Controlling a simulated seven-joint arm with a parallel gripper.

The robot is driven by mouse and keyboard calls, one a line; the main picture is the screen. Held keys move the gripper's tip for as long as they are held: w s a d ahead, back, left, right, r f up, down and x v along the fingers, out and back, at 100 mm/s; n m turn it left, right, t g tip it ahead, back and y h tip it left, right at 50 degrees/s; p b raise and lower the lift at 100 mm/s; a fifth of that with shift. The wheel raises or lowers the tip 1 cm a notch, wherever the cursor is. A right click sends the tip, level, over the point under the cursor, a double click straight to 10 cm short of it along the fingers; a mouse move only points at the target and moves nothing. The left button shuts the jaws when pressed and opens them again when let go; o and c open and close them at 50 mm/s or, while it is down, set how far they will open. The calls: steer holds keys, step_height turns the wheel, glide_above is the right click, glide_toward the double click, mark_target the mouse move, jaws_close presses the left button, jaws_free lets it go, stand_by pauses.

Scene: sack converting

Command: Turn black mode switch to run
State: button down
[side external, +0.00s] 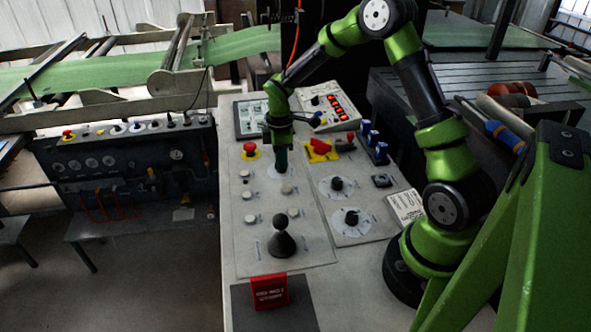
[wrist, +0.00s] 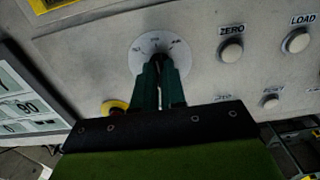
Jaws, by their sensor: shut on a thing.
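The round white dial plate (wrist: 150,41) of the mode switch lies on the grey control panel, with small position marks around its upper edge. Its black knob is mostly hidden between my fingers, so I cannot tell which mark it points to. My gripper (wrist: 159,82) is shut on the knob, with both dark green fingertips over the lower part of the dial. In the side external view my gripper (side external: 281,168) points straight down onto the panel, and its fingers cover the switch there.
A red emergency stop (side external: 250,149) is just left of my gripper. A red switch on a yellow plate (side external: 320,151) is to the right. Two black dial knobs (side external: 337,184) (side external: 351,217), a black joystick (side external: 282,240) and ZERO (wrist: 231,52) and LOAD (wrist: 297,41) buttons surround it.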

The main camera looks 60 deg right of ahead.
steer(key=shift+m, duration=0.3)
steer(key=m, duration=0.3)
steer(key=shift+m, duration=0.4)
steer(key=m, duration=0.4)
steer(key=shift+r+m, duration=0.1)
steer(key=shift+m, duration=0.2)
steer(key=c, duration=1.2)
jaws_free()
step_height(320, 180, up, 17)
